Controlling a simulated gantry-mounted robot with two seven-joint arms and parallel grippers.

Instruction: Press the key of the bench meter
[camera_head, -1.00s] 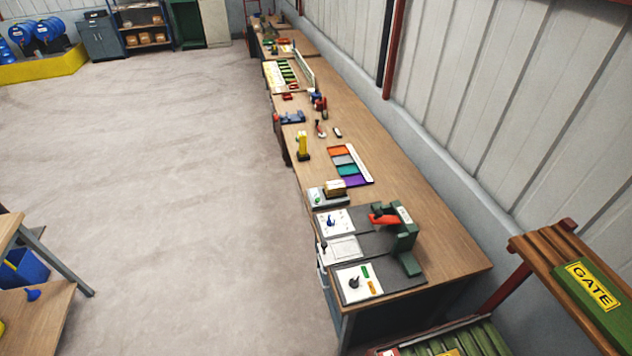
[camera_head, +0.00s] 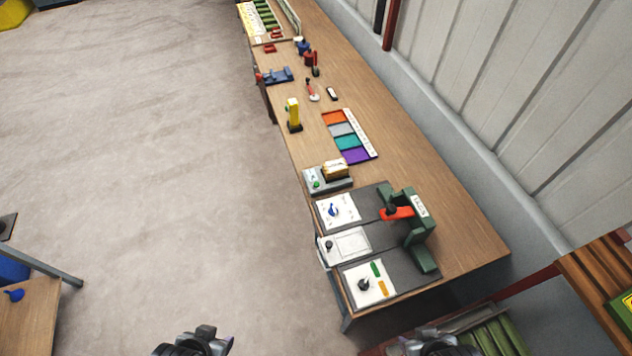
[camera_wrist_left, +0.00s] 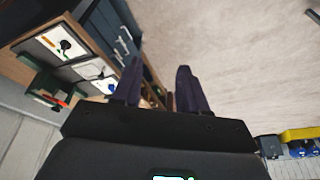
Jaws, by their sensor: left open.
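A low grey unit (camera_head: 325,182) with a green button (camera_head: 316,184) and a brownish-yellow block on top stands near the bench's left edge; it may be the bench meter, but I cannot read any label. My left gripper (camera_head: 195,344) shows at the bottom edge of the head view, well short of the bench. In the left wrist view its two dark fingers (camera_wrist_left: 160,88) are apart with nothing between them. My right gripper (camera_head: 440,346) is partly cut off at the bottom edge, and its fingers cannot be made out.
The wooden bench (camera_head: 455,215) runs along the wall. On it are white knob panels (camera_head: 368,283), a green frame with a red lever (camera_head: 398,213), a coloured tray (camera_head: 349,137) and a yellow upright tool (camera_head: 293,112). Open floor (camera_head: 170,180) lies left.

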